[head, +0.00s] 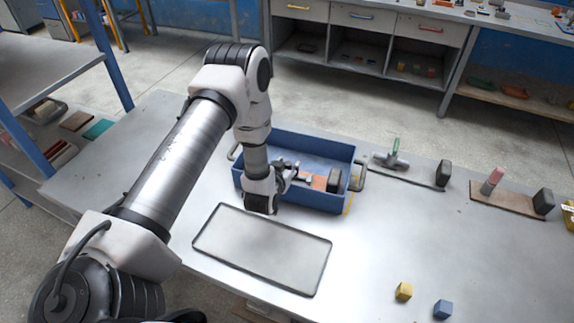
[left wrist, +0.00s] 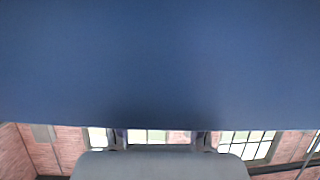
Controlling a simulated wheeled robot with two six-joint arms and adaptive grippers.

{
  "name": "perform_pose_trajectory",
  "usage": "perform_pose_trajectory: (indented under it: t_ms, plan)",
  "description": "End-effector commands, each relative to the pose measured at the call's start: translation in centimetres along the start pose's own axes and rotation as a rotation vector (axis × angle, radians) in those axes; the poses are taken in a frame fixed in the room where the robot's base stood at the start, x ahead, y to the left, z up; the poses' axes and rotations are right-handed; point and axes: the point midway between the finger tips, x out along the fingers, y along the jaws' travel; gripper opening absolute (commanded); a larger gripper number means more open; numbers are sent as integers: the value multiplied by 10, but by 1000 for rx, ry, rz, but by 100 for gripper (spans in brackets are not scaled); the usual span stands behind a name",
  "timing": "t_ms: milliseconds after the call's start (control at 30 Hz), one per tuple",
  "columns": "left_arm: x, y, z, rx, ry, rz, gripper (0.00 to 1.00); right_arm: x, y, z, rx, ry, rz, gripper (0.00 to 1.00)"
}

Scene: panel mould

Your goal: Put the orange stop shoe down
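My left gripper (head: 287,177) is low at the blue crate (head: 307,149), with its fingers toward the right. An orange piece (head: 319,183) shows just right of the fingers, beside a dark block (head: 334,179) inside the crate. I cannot tell whether the fingers touch the orange piece. In the left wrist view a plain blue surface (left wrist: 160,60) fills most of the picture. Below it two dark finger parts stand apart, and their tips are hidden. No orange shows there. My right gripper is not in view.
A shallow grey tray (head: 205,233) lies in front of the crate. A yellow cube (head: 403,291) and a blue cube (head: 442,309) lie at the front right. A green-handled tool (head: 393,157), a dark block (head: 443,174) and a brown board (head: 509,198) lie right of the crate.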

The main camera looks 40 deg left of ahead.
Motion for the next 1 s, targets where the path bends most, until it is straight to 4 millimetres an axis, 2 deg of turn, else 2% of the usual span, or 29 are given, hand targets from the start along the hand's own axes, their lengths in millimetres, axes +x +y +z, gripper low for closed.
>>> perform_pose_trajectory:
  t_ms: [267, 367, 467, 733, 833, 1000]
  plan:
    - [-1, 0, -3, 0, 0, 0, 46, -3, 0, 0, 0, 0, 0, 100]
    - [-9, 0, -2, -1, -2, 0, 46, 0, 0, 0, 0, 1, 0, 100]
    - [-29, 0, -1, -1, -3, 0, 46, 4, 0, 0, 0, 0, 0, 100]
    - [-98, 0, 0, 0, -3, 1, 46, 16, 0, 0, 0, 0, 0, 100]
    - [-114, 0, -1, 0, -2, 0, 46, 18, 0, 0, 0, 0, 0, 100]
    - [-122, 0, -3, 0, 0, 0, 46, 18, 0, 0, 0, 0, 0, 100]
